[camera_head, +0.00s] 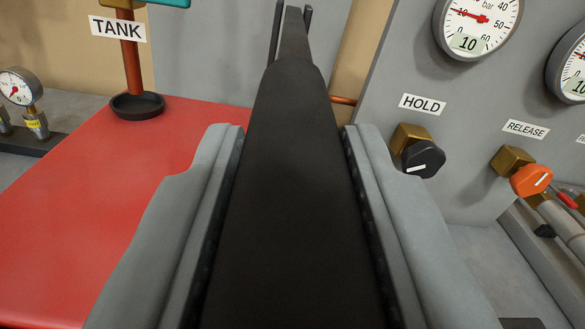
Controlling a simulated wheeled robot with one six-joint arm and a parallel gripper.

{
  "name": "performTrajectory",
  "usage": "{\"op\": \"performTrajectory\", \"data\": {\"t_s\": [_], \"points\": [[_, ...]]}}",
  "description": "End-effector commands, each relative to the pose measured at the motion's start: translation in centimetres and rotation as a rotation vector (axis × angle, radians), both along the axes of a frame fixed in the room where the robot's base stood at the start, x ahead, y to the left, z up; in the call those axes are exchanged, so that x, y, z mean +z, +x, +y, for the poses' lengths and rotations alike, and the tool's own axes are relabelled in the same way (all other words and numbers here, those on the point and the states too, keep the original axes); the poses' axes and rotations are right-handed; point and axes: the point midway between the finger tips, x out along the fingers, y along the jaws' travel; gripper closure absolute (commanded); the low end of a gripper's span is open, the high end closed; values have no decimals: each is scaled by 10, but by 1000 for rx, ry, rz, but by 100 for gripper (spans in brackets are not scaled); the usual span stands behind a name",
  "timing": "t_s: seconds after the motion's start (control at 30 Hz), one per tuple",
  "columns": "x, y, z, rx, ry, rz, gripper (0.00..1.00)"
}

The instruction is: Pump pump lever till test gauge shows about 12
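A long black pump lever (290,180) runs up the middle of the view, thick near me and narrower at its far end. My gripper (293,135) has one grey finger on each side of it, and the dark pads lie against the lever's sides. A round dial gauge (478,22) at the top right has a red needle and a digital readout of 10. A second gauge (575,65) is cut off at the right edge and its readout begins with 10. No name label shows on either gauge, so I cannot tell which is the test gauge.
A black HOLD knob (423,159) and an orange RELEASE knob (531,180) sit on the grey panel to the right. A red tank (60,220) with a TANK-labelled pipe (131,70) is at left. A small gauge (18,87) stands at the far left.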

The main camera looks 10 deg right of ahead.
Motion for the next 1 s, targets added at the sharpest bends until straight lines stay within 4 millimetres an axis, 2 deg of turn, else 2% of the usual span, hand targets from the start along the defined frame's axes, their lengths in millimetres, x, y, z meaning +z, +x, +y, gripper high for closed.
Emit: {"op": "performTrajectory", "data": {"t_s": [0.03, 0.1, 0.37, 0.8, 1.0], "points": [[0, 0, 0, 0, 0, 0, 89], [0, 0, 0, 0, 0, 0, 100], [7, 1, 0, -4, 3, 20, 100], [57, 7, -2, -10, 19, 191, 100], [72, 9, -2, -3, 22, 245, 100]]}}
